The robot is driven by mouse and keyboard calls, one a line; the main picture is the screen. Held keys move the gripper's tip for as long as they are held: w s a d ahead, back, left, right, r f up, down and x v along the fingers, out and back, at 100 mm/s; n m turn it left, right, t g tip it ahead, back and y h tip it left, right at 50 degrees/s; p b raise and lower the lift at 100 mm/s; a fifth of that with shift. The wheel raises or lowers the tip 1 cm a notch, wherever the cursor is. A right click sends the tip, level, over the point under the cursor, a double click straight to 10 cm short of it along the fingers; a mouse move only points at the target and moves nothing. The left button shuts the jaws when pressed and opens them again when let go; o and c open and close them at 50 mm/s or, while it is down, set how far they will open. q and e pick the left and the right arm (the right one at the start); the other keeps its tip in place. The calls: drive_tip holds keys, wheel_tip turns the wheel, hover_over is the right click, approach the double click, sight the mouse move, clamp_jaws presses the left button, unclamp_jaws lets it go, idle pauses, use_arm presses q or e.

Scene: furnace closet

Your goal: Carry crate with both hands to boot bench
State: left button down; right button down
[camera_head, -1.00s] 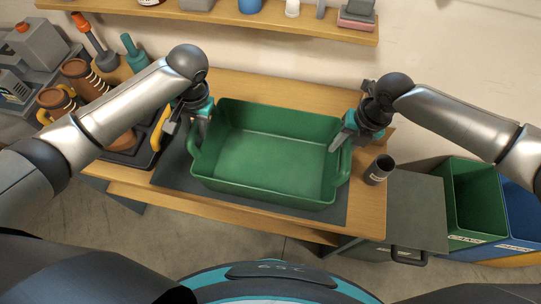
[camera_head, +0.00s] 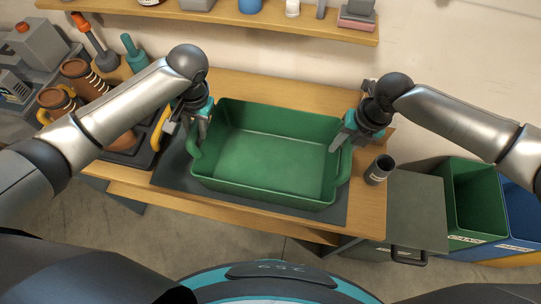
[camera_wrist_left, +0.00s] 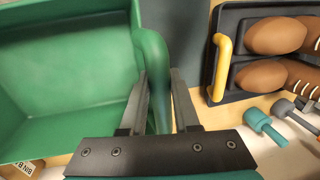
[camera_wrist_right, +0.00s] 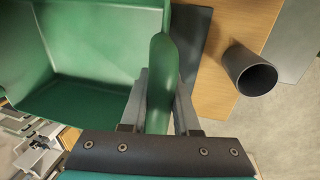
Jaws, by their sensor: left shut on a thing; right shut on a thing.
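The green crate (camera_head: 265,158) is empty and sits over a dark mat (camera_head: 171,170) on a wooden bench. In the head view I cannot tell whether it rests on the mat or is slightly raised. My left gripper (camera_head: 200,128) is shut on the crate's left handle, which stands between its fingers in the left wrist view (camera_wrist_left: 156,85). My right gripper (camera_head: 344,138) is shut on the right handle, which shows between its fingers in the right wrist view (camera_wrist_right: 160,85). I cannot tell which surface is the boot bench.
A dark cup (camera_head: 379,170) stands just right of the crate. A shelf (camera_head: 250,20) runs along the wall. A grey-lidded box (camera_head: 418,210) and a green bin (camera_head: 470,205) stand right of the bench.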

use_arm(q)
drive_tip(key=shift+w+r, duration=0.15)
drive_tip(key=shift+r, duration=0.05)
use_arm(e)
drive_tip(key=shift+w+r, duration=0.15)
drive_tip(key=shift+r, duration=0.05)
